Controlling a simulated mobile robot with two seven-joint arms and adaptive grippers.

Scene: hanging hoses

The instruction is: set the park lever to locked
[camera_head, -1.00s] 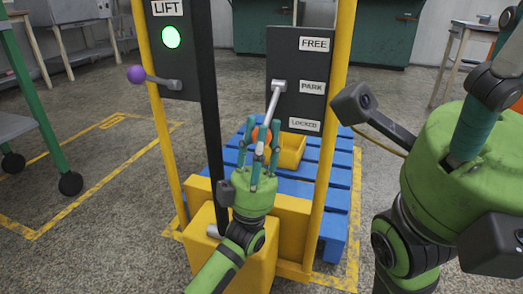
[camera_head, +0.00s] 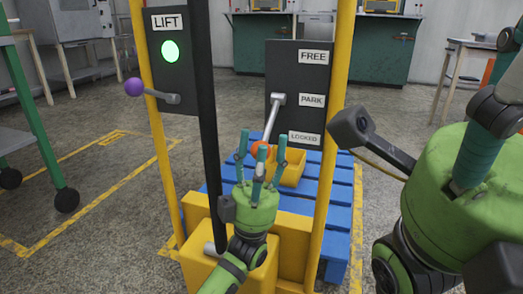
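The park lever (camera_head: 272,117) is a grey rod on the dark panel (camera_head: 284,75) marked FREE, PARK and LOCKED from top to bottom. It slants down and slightly left from its pivot beside PARK. Its orange knob (camera_head: 261,148) appears left of and a little below the LOCKED label (camera_head: 304,138). My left gripper (camera_head: 261,148) is open, its teal fingers spread in front of and beside the knob. Fingers partly hide the knob; contact cannot be told. My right gripper (camera_head: 474,150) is large in the right foreground, with its fingers only partly in view.
A second lever with a purple knob (camera_head: 134,87) sits on the LIFT panel (camera_head: 172,60), under a lit green lamp (camera_head: 170,51). Yellow posts (camera_head: 334,120) flank the controls.

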